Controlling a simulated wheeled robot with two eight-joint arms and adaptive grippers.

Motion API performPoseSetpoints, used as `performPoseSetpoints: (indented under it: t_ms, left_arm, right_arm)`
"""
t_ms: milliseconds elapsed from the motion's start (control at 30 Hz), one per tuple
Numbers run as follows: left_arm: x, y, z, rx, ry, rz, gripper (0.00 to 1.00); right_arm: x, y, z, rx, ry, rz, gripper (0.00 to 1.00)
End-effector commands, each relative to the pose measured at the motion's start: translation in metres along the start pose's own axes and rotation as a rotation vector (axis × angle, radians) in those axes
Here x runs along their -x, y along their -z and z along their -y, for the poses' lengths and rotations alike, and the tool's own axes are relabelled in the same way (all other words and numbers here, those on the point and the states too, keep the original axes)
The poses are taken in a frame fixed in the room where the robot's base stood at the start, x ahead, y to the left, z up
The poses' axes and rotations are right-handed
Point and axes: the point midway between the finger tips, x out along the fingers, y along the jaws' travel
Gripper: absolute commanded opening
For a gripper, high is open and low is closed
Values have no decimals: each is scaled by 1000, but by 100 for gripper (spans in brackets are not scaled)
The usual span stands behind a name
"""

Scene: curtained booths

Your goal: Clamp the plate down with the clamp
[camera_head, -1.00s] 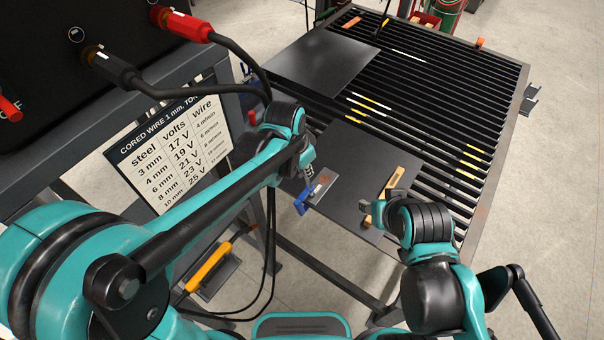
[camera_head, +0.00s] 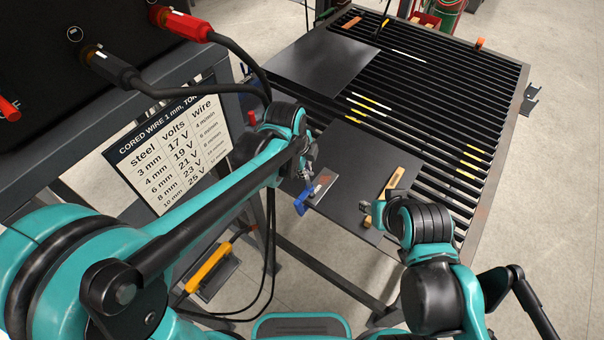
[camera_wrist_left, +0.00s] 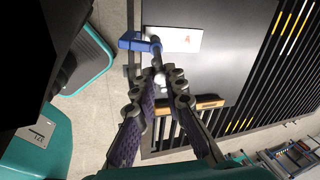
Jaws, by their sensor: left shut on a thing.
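A small light grey plate (camera_head: 323,186) with a reddish mark lies near the front left edge of a dark sheet; it also shows in the left wrist view (camera_wrist_left: 183,40). The blue clamp (camera_head: 302,204) sits at its left edge, at the table's front edge. In the left wrist view the clamp (camera_wrist_left: 132,41) has a dark spindle pointing towards my fingers. My left gripper (camera_head: 307,172) is shut on the clamp's spindle end, its fingertips (camera_wrist_left: 157,85) close together there. How tightly the clamp bears on the plate cannot be told. My right gripper (camera_head: 372,211) is over the dark sheet, its fingers partly hidden.
The slatted table carries the dark sheet (camera_head: 350,160) and another dark sheet (camera_head: 320,62) farther back. A wooden-handled tool (camera_head: 393,183) lies beside my right gripper. Cables hang at the left by the machine with the settings chart (camera_head: 175,145). Slats at the right are mostly clear.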

Motion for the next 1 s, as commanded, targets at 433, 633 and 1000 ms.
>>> performPoseSetpoints:
  t_ms: [433,633,1000]
  left_arm:
    - [0,-1,-1,-119,-3,3,0]
    - [0,-1,-2,-384,-3,2,0]
    - [0,-1,-3,-1016,-3,1,0]
  right_arm:
    - [0,0,0,0,0,0,40]
    - [-1,-1,0,0,0,0,40]
    - [-2,-1,0,0,0,0,40]
